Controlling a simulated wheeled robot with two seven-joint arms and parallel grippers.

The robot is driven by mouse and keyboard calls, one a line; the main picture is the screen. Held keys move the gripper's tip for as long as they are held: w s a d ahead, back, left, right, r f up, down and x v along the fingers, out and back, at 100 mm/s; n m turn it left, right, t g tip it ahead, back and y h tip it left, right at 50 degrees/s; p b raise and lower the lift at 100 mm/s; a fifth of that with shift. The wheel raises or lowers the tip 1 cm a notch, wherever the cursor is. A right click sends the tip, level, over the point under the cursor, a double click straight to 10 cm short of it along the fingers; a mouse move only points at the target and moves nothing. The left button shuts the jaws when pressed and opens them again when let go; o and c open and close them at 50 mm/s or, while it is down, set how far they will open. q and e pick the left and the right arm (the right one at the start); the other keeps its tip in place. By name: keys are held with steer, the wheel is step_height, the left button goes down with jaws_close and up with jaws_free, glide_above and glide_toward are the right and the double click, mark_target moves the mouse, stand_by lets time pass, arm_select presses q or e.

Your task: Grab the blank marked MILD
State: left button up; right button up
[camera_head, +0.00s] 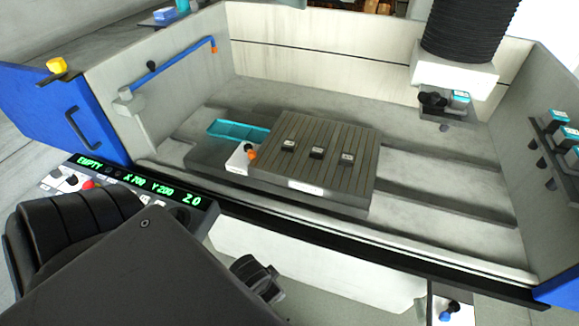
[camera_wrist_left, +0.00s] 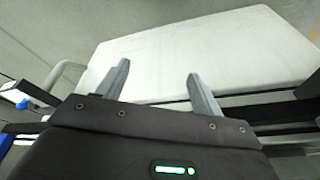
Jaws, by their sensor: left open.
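Three small dark blanks with white labels sit in a row on the grey slotted table inside the machine tank: the left blank (camera_head: 288,146), the middle blank (camera_head: 317,153) and the right blank (camera_head: 347,158). The label writing is too small to read, so I cannot tell which is marked MILD. My left gripper (camera_wrist_left: 158,84) is open and empty in the left wrist view, its two grey fingers apart in front of a pale panel. No blank shows in that view. My dark left arm fills the lower left of the head view, outside the tank. My right gripper is not in view.
The slotted table (camera_head: 362,150) has a white block (camera_head: 238,160) with an orange knob and a teal tray (camera_head: 238,130) at its left. A black bellows head (camera_head: 465,30) hangs at the right. The control panel (camera_head: 140,183) reads EMPTY. The tank's front edge lies between my arm and the table.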

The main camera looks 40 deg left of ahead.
arm_select(q)
steer(key=w+a+r+n+t, duration=0.1)
steer(key=w+a+r, duration=0.1)
steer(key=w+r, duration=0.15)
steer(key=w+a+r+t, duration=0.1)
steer(key=w+a+r, duration=0.1)
steer(key=r, duration=0.2)
steer(key=n+t+y, duration=0.5)
steer(key=t, duration=0.2)
glide_toward(289, 144)
steer(key=w+a+f, duration=0.1)
steer(key=w+a+f+p, duration=0.1)
steer(key=shift+w, duration=0.55)
steer(key=x, duration=0.1)
steer(key=p+x, duration=0.1)
steer(key=x, duration=0.1)
steer(key=shift+w+d+r+p, duration=0.1)
steer(key=shift+w+d+p, duration=0.05)
steer(key=shift+w+p, duration=0.2)
steer(key=shift+w+f, duration=0.25)
steer(key=shift+w, duration=0.25)
steer(key=shift+s, duration=0.1)
steer(key=shift+c, duration=0.6)
steer(key=c, duration=1.2)
